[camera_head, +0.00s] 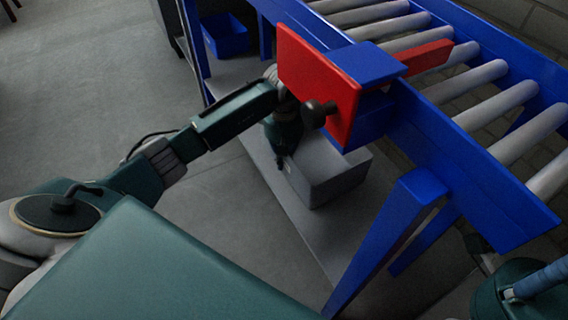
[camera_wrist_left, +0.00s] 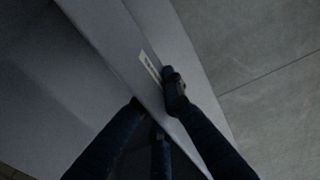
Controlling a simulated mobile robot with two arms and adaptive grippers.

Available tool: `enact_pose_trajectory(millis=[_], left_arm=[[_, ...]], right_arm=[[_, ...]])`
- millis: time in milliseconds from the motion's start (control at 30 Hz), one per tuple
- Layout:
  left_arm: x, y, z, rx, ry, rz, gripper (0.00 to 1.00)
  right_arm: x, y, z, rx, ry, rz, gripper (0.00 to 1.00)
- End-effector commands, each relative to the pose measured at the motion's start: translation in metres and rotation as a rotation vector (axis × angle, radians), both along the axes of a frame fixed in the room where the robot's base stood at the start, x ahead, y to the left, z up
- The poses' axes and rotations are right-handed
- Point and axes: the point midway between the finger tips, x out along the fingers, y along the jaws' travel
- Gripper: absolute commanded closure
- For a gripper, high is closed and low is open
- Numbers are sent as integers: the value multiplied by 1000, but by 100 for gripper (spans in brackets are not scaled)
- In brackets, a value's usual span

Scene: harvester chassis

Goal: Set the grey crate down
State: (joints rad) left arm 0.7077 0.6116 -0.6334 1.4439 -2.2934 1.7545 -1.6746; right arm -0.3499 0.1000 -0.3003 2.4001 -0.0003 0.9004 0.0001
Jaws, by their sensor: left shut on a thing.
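The grey crate (camera_head: 325,172) is below the roller conveyor, over a grey lower shelf (camera_head: 294,212). I cannot tell whether it touches the shelf. My left gripper (camera_head: 284,158) is at the crate's near left edge, pointing down. In the left wrist view, the left gripper (camera_wrist_left: 157,100) is shut on the crate's wall (camera_wrist_left: 128,62), with fingers on both sides of it and a small white label (camera_wrist_left: 150,66) beside them. A red plate hides the crate's upper back part in the head view.
The blue conveyor frame (camera_head: 450,160) with grey rollers stands above the crate. The red plate (camera_head: 318,82) and a blue block (camera_head: 368,62) stick out close to my left wrist. A blue bin (camera_head: 225,36) stands farther back. The floor at left is clear.

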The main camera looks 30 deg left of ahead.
Motion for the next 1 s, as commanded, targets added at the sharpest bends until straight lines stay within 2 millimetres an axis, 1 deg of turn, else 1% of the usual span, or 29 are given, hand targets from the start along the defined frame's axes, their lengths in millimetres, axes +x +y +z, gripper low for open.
enact_pose_trajectory(millis=[33,233,333,400,433,467,733,867,1000], left_arm=[[2,0,-2,-2,-6,1,100],[2,0,-1,-1,-6,1,100],[2,0,-3,-1,-5,1,100],[1,0,-4,0,-1,0,83],[1,0,-4,0,-1,0,77],[0,0,-4,0,-1,0,74],[1,0,-3,0,-2,1,74],[1,1,9,1,-4,0,74],[1,2,35,2,-5,1,74]], right_arm=[[0,0,-3,0,1,0,100],[1,0,-1,-1,2,0,100],[1,0,-3,-1,2,0,100],[1,0,-2,-1,1,0,100],[1,0,-2,-1,0,0,100],[1,0,-2,-1,0,0,100],[0,0,1,-1,-7,1,100],[0,0,6,0,-5,0,100],[0,0,17,0,-3,0,100]])
